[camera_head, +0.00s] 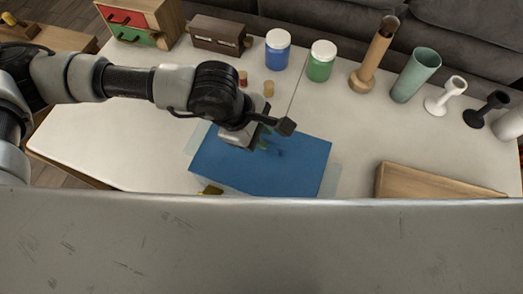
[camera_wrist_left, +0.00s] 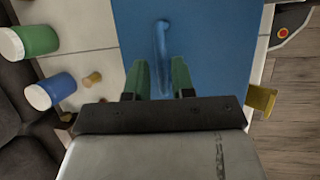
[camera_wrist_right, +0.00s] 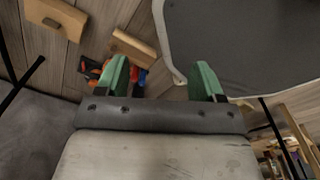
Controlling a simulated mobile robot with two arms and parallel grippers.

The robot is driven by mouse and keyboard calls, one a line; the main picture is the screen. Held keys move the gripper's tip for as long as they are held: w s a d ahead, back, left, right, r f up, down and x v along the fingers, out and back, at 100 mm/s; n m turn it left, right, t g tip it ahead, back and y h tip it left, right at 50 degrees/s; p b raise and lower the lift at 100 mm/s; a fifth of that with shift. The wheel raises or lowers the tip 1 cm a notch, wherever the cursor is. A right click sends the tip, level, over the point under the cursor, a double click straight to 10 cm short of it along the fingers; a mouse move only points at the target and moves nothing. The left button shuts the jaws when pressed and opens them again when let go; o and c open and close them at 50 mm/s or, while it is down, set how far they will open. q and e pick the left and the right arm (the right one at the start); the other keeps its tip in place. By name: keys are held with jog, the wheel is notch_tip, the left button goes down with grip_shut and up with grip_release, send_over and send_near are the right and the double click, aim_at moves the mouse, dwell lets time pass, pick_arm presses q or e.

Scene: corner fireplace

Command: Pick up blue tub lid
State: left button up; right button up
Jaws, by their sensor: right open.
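The blue tub lid (camera_head: 295,175) is a flat blue rectangle in the middle of the table, with pale translucent edges showing at its sides. In the left wrist view the lid (camera_wrist_left: 215,45) has a raised blue bar handle (camera_wrist_left: 162,45) along its middle. My left gripper (camera_head: 268,138) is over the lid; its green fingers (camera_wrist_left: 161,82) stand apart on either side of the near end of the handle. I cannot tell whether they touch it. My right gripper (camera_wrist_right: 162,80) is open and empty, away from the lid; the head view does not show it.
A blue jar (camera_head: 278,52) and a green jar (camera_head: 321,62) stand behind the lid, with small pegs (camera_head: 268,88) nearer it. A wooden box (camera_head: 435,182) lies to the right. A yellow piece (camera_wrist_left: 262,98) sits by the lid's near edge.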

aim_at(267, 141)
pick_arm(q)
jog(key=x, duration=0.2)
jog(key=shift+d+f, duration=0.15)
jog(key=shift+f, duration=0.1)
jog(key=shift+d+f, duration=0.15)
jog(key=shift+f, duration=0.3)
grip_shut()
pick_arm(e)
jog(key=shift+w+r, duration=0.45)
jog(key=shift+r, duration=0.1)
